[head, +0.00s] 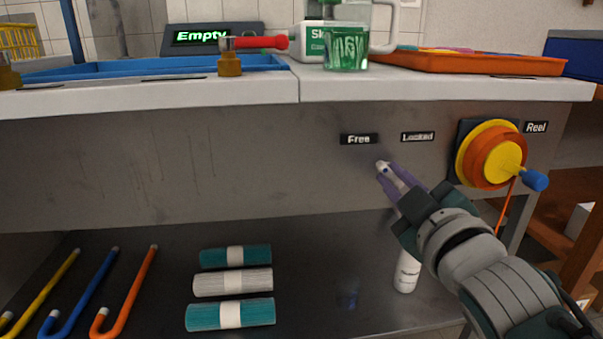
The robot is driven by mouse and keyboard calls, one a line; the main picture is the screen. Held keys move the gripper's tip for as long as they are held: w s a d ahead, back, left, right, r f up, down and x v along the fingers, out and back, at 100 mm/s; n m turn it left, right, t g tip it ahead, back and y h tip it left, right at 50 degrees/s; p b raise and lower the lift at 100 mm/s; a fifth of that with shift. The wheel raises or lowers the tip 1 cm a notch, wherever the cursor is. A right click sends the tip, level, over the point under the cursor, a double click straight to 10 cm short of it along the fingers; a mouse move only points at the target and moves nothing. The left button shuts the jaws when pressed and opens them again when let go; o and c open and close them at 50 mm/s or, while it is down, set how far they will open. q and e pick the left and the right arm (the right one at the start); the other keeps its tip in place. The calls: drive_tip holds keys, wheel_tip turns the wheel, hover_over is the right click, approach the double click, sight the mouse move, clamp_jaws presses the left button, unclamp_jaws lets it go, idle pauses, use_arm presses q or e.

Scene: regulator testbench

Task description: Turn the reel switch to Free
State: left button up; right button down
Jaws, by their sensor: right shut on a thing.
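My right gripper (385,172) reaches up from the lower right to the bench's front panel, with its purple fingers closed. Its tips are just below and right of the "Free" label (358,139) and below left of the "Locked" label (418,136). A small pale knob with a blue dot, the reel switch (382,166), shows at the fingertips; the fingers hide most of it. Its exact pointing is hard to tell. The yellow and orange reel (490,155) with a blue crank handle is to the right, beside the "Reel" label (536,127). My left gripper is out of view.
The worktop (400,88) overhangs the panel. On it are a green cup (346,50), an orange tray (500,64) and a red-handled valve (230,62). A white bottle (408,272) stands below, partly behind my arm. Rolled cloths (230,314) and coloured hooks (130,285) lie on the shelf.

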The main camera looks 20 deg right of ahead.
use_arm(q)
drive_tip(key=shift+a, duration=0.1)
use_arm(e)
drive_tip(key=c, duration=0.9)
unclamp_jaws()
drive_tip(key=shift+o, duration=0.2)
